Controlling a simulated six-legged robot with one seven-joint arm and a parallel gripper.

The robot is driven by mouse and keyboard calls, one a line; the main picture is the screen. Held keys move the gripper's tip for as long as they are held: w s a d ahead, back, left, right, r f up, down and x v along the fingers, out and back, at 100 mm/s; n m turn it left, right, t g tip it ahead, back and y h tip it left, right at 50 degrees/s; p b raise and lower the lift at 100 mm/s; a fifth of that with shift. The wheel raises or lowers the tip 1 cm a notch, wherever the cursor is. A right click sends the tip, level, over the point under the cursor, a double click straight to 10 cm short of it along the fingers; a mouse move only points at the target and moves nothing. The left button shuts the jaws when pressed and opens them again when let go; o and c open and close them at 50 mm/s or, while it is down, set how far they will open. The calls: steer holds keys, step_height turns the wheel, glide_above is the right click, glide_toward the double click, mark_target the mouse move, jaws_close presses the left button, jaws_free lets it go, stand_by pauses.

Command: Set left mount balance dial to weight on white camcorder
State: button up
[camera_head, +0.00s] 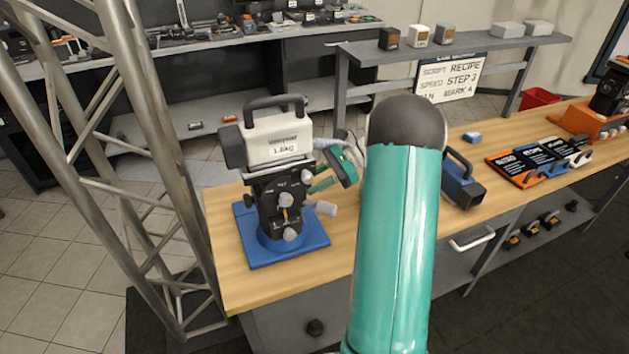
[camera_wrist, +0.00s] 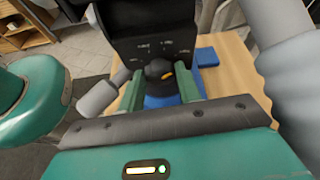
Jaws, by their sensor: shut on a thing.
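The white camcorder (camera_head: 277,137) sits on top of the black left mount (camera_head: 277,195); its label ends in "kg" and reads about 1.6 or 1.8, too small to be sure. The mount stands upright on a blue base (camera_head: 247,250). In the wrist view the balance dial (camera_wrist: 158,69), dark with an orange mark, is on the mount's black face, with small printed marks above it. My gripper (camera_wrist: 162,84) has its green fingers on both sides of the dial and is shut on it. In the head view my gripper (camera_head: 322,184) reaches the mount's right side.
A blue camcorder (camera_head: 463,182) stands on the wooden bench behind my arm. Dark cards (camera_head: 525,160) lie farther right. A sign (camera_head: 449,76) reads "RECIPE STEP 3". A metal truss (camera_head: 120,150) stands close at the bench's left. Grey handles stick out from the mount.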

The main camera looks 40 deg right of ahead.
steer(key=o, duration=1)
steer(key=shift+c, duration=0.2)
steer(key=shift+d, duration=0.15)
steer(key=v, duration=1.3)
steer(key=shift+d+r, duration=0.2)
steer(key=shift+d, duration=0.05)
steer(key=shift+s, duration=0.1)
